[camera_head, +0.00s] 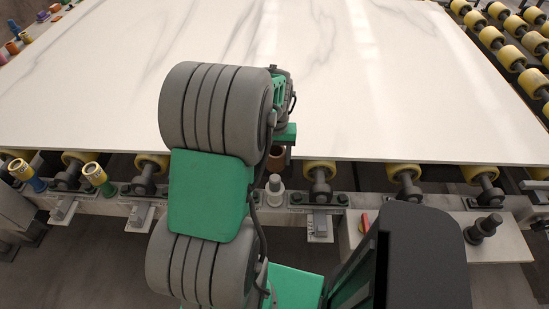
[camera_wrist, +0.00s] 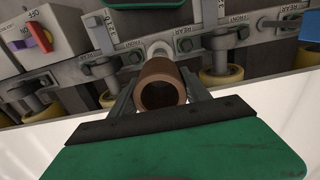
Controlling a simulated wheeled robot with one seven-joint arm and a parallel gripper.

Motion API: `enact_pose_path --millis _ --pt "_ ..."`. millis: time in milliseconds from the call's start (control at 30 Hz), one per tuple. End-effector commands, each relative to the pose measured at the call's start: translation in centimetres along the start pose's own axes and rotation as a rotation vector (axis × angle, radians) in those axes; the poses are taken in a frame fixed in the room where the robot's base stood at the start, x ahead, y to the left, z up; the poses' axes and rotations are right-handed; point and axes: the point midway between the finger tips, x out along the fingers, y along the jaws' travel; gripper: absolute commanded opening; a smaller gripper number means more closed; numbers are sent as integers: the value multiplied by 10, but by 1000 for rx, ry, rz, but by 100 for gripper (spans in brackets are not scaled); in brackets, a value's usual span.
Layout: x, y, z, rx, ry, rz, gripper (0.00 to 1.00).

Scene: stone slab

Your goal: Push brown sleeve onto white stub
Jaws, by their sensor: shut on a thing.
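The brown sleeve (camera_wrist: 161,68) is a short hollow tube in the middle of the wrist view, its open end facing the camera. My gripper (camera_wrist: 160,80) is shut on it, with one finger on each side. In the head view the sleeve (camera_head: 276,158) shows below the green wrist, by the slab's edge. The white stub (camera_head: 275,186) stands upright on the rail just below the sleeve in that view, and its top looks apart from the sleeve. In the wrist view the stub (camera_wrist: 160,47) shows behind the sleeve, which partly hides it.
A large white stone slab (camera_head: 400,90) lies on yellow rollers (camera_head: 319,170). A dark stub (camera_head: 484,228) stands at right. A switch box with a red knob (camera_wrist: 40,36) is near.

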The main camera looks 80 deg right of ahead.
Motion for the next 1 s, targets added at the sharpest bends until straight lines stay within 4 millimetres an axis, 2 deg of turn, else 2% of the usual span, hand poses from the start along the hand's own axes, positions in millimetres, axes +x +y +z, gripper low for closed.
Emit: enact_pose_path --millis 333,800,1000 --pt "-2 -1 2 -2 1 0 11" --pt "48 -1 2 -2 0 0 11" --pt "58 -1 2 -2 1 0 11"
